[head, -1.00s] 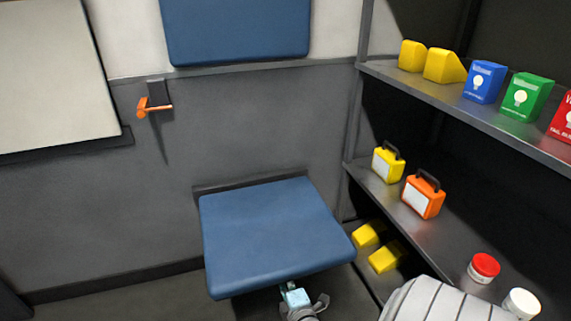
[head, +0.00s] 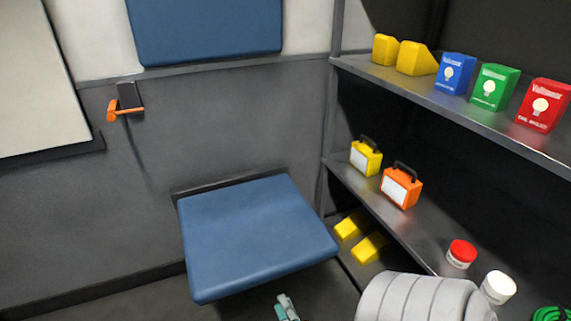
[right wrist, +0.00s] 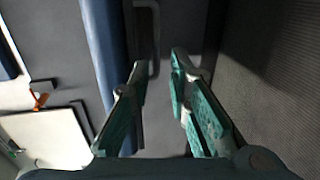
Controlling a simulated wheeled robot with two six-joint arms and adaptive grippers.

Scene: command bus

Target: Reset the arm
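My right gripper (head: 287,308) shows at the bottom edge of the head view, just below the front edge of the blue seat (head: 258,235), with only its teal finger part visible. In the right wrist view the right gripper (right wrist: 159,68) has its two teal fingers spread apart with nothing between them. The pale grey link of my right arm shows at the lower right of the head view. My left gripper is in neither view.
A dark shelf unit (head: 455,103) at the right holds blue, green and red boxes, yellow and orange cases (head: 401,188), and red-lidded and white-lidded jars. An orange handle (head: 125,110) is on the grey wall. Floor shows at the lower left.

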